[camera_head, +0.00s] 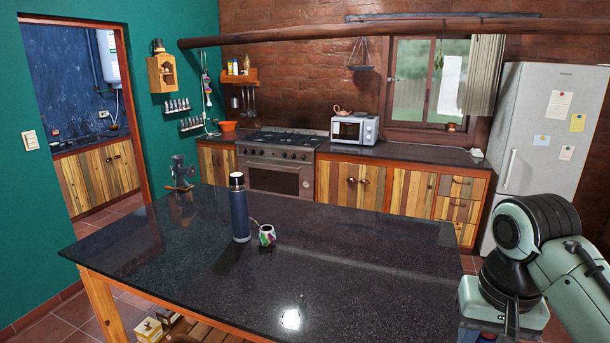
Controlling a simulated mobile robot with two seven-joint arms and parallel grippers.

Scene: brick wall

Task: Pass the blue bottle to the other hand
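A dark blue bottle (239,210) with a light metallic cap stands upright on the dark, glossy table (350,275), left of the middle of the view. Its reflection shows on the tabletop. My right arm comes in at the right side, beyond the table's right end and well apart from the bottle. The gripper on that arm is not visible; the arm runs out of the bottom of the picture. My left arm and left gripper are not in view. Neither gripper is seen at the bottle.
A small colourful cup (267,235) with a straw stands just right of the bottle. A dark metal grinder (182,172) is at the table's far left. The table's front and right areas are clear. A stove (279,165) and a fridge (548,145) stand behind.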

